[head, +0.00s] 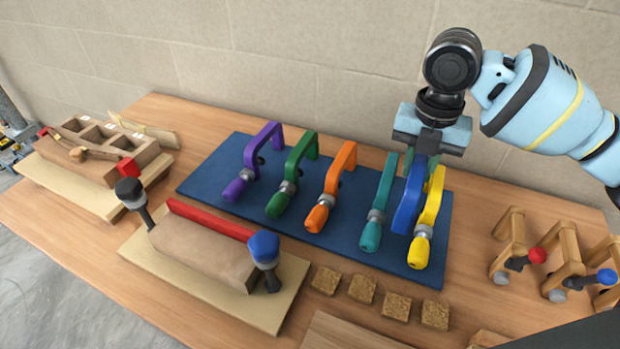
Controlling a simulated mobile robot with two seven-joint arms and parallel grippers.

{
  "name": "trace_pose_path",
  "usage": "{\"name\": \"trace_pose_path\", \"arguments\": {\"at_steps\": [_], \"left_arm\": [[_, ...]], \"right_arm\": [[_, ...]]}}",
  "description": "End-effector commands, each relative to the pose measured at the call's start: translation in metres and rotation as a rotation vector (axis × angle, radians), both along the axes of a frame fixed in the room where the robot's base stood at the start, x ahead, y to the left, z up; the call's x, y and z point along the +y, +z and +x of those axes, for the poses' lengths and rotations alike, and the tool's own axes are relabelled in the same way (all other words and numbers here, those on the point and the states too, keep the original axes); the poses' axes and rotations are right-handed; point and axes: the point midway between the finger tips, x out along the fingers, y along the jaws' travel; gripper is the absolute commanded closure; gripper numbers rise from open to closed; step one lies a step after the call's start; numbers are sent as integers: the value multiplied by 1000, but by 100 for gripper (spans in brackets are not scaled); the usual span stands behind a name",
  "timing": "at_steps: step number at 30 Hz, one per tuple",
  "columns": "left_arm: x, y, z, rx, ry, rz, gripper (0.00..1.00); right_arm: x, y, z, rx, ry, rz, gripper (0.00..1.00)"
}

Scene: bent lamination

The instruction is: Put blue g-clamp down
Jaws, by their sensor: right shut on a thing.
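My right gripper (422,158) comes down from above and is shut on the top of the blue g-clamp. The gripper hides part of the clamp's upper end. I cannot tell whether its lower end touches the mat. My left gripper is not in view.
Several cork pads (362,289) lie in front. A bending form with a red strip (210,220) is at front left. Wooden clamps (512,245) stand at right.

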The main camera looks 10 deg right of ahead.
Motion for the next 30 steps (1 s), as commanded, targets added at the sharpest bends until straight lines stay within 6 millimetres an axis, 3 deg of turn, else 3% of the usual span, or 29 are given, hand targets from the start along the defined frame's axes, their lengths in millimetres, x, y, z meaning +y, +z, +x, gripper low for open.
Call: {"name": "trace_pose_path", "arguments": {"at_steps": [10,21,30], "left_arm": [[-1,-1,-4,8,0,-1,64],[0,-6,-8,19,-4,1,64],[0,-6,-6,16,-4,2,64]], "right_arm": [[0,-1,0,-4,-1,1,97],[0,-55,0,-2,-1,0,97],[0,-63,0,-4,-1,1,97]]}}
